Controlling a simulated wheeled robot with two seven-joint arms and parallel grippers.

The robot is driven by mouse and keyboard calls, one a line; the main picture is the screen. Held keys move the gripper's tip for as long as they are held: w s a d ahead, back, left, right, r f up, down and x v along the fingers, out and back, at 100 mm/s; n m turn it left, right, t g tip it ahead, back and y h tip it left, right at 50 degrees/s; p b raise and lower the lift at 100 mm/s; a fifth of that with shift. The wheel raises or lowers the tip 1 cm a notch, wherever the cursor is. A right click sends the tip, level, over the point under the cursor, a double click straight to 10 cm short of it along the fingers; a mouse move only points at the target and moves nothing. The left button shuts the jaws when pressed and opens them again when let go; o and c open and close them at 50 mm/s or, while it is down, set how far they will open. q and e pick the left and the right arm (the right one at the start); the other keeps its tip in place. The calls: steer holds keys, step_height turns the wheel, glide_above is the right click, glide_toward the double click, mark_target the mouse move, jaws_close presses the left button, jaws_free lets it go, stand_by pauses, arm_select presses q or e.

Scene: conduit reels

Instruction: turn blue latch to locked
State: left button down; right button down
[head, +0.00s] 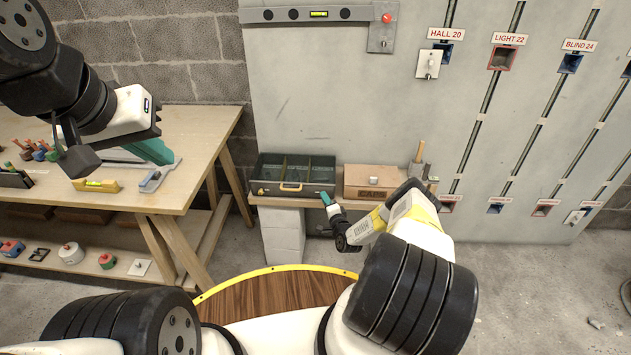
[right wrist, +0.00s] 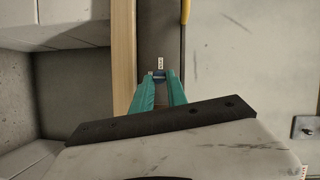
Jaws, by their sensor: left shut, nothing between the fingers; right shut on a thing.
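The dark green toolbox (head: 262,187) stands open on a small wooden shelf, with a yellow handle on its front. My right gripper (head: 326,198) is at the right end of the toolbox's front. In the right wrist view its teal fingertips (right wrist: 159,76) are shut on a small part, mostly hidden between them, taken to be the blue latch. A small white marked label (right wrist: 161,63) sits just beyond the tips on the dark face. The latch's colour and angle cannot be made out. My left gripper (head: 154,151) is shut and empty above the workbench.
A cardboard box (head: 360,180) stands right of the toolbox. The workbench (head: 200,140) at left holds a yellow level (head: 97,185) and other tools. A grey wall panel (head: 330,90) with labelled slots rises behind. A round wooden table (head: 270,295) is in front of me.

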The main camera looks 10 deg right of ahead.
steer(key=shift+d, duration=0.1)
steer(key=c, duration=1.3)
jaws_free()
steer(key=s, duration=0.7)
steer(key=shift+s+d+r, duration=0.25)
steer(key=shift+s+d, duration=0.1)
steer(key=shift+d, duration=0.05)
